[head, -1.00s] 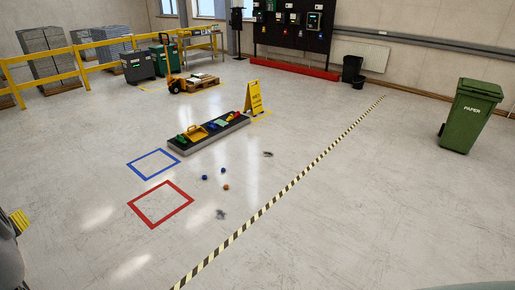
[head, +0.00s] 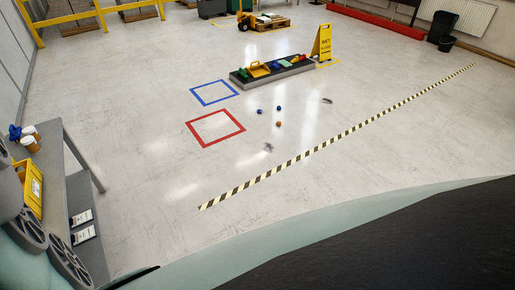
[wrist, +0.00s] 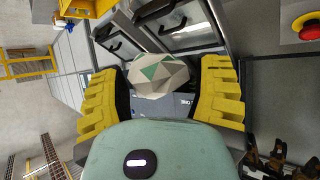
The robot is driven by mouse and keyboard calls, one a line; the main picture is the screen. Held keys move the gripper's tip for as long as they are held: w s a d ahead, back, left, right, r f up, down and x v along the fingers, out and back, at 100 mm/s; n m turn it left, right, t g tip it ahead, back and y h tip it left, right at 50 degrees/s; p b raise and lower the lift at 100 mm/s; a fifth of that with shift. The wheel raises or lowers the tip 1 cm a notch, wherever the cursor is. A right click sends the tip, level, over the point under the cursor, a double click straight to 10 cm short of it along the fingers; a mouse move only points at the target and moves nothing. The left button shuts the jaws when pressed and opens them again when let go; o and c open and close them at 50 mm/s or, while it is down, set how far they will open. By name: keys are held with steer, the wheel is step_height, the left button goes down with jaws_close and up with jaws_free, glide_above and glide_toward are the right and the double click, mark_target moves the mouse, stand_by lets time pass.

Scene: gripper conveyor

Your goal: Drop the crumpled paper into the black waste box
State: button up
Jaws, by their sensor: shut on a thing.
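The crumpled paper (wrist: 158,76) is a pale, faceted lump with a green patch, seen in the wrist view. My gripper (wrist: 162,75) is shut on it, with a yellow ribbed finger at each side. The head view does not show the paper or the gripper fingers. I cannot tell whether either is the black waste box. Behind the paper in the wrist view is a grey surface with partly hidden lettering.
A grey bench (head: 82,190) at the left carries a yellow box (head: 32,190) and small jars. Blue (head: 214,93) and red (head: 215,127) floor squares and small balls lie mid-floor. A yellow sign (head: 322,42) stands beyond. The wrist view shows a red button (wrist: 308,27).

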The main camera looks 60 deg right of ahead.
steer(key=s+a+f+n+g+y+b, duration=0.2)
steer(key=s+a+f+n+g+b, duration=0.1)
steer(key=a+f+b, duration=0.4)
steer(key=s+a+f+n+g+y+b, duration=0.2)
steer(key=a+f+b, duration=0.5)
steer(key=f, duration=0.4)
steer(key=s+a+f+n+g+y+b, duration=0.2)
steer(key=s+a+f+n+g+b, duration=0.2)
steer(key=f+b, duration=0.5)
steer(key=s+a+n, duration=0.2)
steer(key=shift+a+f+g, duration=0.25)
steer(key=shift+a+g, duration=0.05)
steer(key=shift+a, duration=0.1)
steer(key=o, duration=0.9)
steer(key=shift+c, duration=0.2)
steer(key=v, duration=0.7)
steer(key=shift+d, duration=0.25)
